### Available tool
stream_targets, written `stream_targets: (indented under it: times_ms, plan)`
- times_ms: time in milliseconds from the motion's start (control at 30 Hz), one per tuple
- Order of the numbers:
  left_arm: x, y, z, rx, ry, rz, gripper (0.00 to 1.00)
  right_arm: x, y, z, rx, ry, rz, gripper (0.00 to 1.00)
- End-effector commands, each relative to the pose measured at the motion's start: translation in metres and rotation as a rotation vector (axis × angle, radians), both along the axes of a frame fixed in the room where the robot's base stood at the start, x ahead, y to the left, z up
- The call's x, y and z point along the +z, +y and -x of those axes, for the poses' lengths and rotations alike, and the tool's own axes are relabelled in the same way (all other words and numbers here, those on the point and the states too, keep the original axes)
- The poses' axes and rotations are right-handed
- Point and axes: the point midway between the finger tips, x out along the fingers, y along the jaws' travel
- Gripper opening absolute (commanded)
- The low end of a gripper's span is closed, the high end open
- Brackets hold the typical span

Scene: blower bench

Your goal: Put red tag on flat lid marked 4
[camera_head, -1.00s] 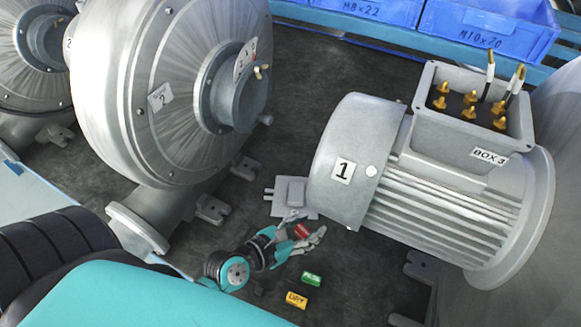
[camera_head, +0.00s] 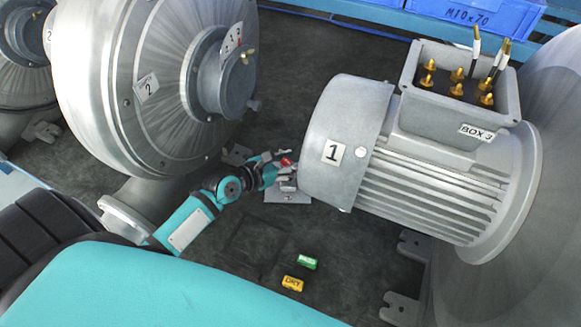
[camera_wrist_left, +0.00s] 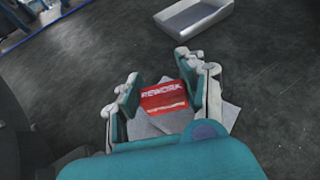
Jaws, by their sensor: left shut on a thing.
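The red tag (camera_wrist_left: 165,98), with white lettering that reads REWORK, is between the fingers of my left gripper (camera_wrist_left: 158,82) in the left wrist view. In the head view it is a small red patch (camera_head: 286,162) at my left gripper (camera_head: 282,167), which is shut on it. Below the gripper a flat grey plate (camera_head: 288,197) lies on the dark bench, partly hidden by the hand. Pale flat edges show behind the tag in the wrist view (camera_wrist_left: 228,117). I see no mark 4, so I cannot tell which piece is that lid. My right gripper is not in view.
A motor marked 1 (camera_head: 420,165) with an open terminal box labelled BOX 3 (camera_head: 460,120) stands right of the gripper. A blower marked 2 (camera_head: 150,120) stands left. Green (camera_head: 307,263) and yellow (camera_head: 292,284) tags lie in front. A shallow grey tray (camera_wrist_left: 197,20) lies beyond the fingers.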

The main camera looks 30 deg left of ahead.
Motion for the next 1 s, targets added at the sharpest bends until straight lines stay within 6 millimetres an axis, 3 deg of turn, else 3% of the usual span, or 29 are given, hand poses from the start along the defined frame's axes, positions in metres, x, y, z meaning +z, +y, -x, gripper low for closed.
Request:
stream_targets:
  times_ms: [167,567,600,767,1000]
  plan:
    - [-0.027,0.000,0.001,-0.001,0.003,-0.003,0.16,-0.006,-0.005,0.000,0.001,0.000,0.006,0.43]
    - [-0.032,0.000,0.001,0.000,0.002,-0.001,0.16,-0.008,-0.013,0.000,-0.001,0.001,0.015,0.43]
    - [-0.032,0.000,0.001,0.000,0.002,-0.001,0.43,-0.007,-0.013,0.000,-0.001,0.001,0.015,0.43]
    - [-0.031,0.000,0.001,0.000,0.002,-0.001,0.64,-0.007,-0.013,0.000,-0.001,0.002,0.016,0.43]
    - [-0.031,0.000,0.001,0.000,0.002,-0.002,0.64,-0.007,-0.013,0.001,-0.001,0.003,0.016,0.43]
